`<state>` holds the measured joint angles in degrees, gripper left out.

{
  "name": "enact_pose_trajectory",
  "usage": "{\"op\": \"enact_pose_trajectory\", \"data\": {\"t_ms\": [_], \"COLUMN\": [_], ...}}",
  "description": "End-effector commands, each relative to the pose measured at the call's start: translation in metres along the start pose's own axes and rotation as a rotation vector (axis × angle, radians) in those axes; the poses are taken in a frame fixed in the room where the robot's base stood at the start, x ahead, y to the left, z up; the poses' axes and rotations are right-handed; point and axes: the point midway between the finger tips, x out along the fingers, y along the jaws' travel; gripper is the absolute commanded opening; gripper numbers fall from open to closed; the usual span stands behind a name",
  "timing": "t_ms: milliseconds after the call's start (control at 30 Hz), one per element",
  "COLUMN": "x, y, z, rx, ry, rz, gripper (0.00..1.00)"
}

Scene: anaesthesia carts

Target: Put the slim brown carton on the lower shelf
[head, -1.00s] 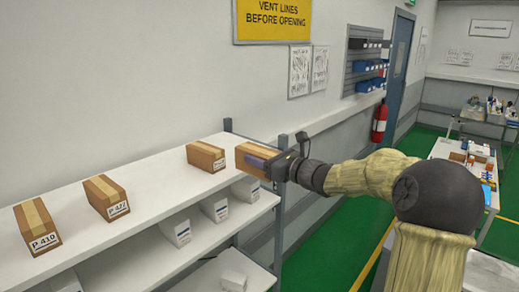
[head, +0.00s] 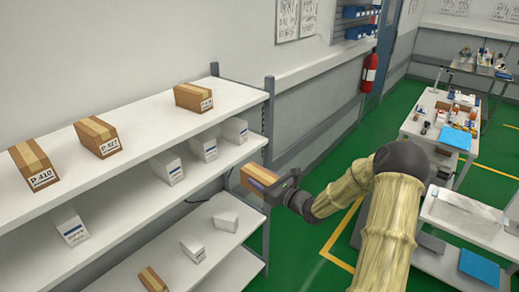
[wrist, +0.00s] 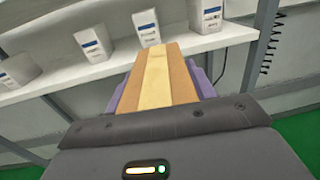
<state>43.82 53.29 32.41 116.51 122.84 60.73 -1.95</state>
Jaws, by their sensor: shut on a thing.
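My gripper (head: 266,190) is shut on a slim brown carton (head: 256,176) with a pale tape strip. In the wrist view the carton (wrist: 165,75) points away from me between purple fingers. In the head view it is just outside the right end of the shelf rack, below top-board level. The lower shelf (head: 232,266) is the lowest board seen, below and left of my gripper. A brown carton (head: 152,279) and two white boxes (head: 193,249) (head: 224,221) sit on it.
The top shelf (head: 150,112) bears three labelled brown cartons. The middle shelf (head: 120,222) bears several white cartons; its front edge crosses the wrist view beyond the held carton. A rack post (head: 267,150) stands close to my gripper. Bare lower board shows at its right front.

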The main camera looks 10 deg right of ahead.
Motion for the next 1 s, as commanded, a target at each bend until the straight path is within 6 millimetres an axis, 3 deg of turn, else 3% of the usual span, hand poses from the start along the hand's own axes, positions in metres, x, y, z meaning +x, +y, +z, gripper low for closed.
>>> {"op": "enact_pose_trajectory", "data": {"t_ms": [33,100,400,800,1000], "x": [-0.005,-0.012,-0.044,-0.086,-0.104], "y": [0.005,0.010,0.036,0.083,0.105], "z": [-0.026,-0.054,-0.149,-0.241,-0.270], "rx": [0.014,0.015,0.011,0.007,0.003], "ry": [0.003,0.003,0.002,0.003,0.001], "rz": [-0.024,-0.066,-0.236,-0.439,-0.522], "gripper": [0.29,0.29,0.29,0.29,0.29]}}
